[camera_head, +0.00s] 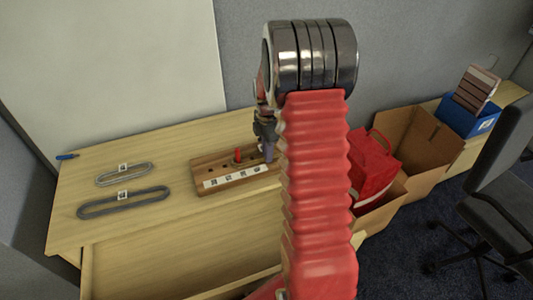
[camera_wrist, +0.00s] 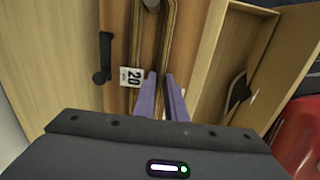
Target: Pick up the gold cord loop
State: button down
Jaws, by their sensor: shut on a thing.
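The lower part of the loop is hidden by my gripper body. In the head view my gripper (camera_head: 268,152) is low over the right part of the wooden board (camera_head: 205,172), and I cannot make out the loop there.
A red peg (camera_head: 238,155) stands on the board. A light grey loop (camera_head: 106,182) and a dark grey loop (camera_head: 150,193) lie on the table (camera_head: 85,230) to the left. A red bag (camera_head: 372,165), a cardboard box (camera_head: 415,150) and a blue bin (camera_head: 458,118) are to the right.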

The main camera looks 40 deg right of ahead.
jog(key=shift+r, duration=0.1)
dwell(0.3)
notch_tip(320, 180, up, 10)
dwell(0.5)
dwell(0.5)
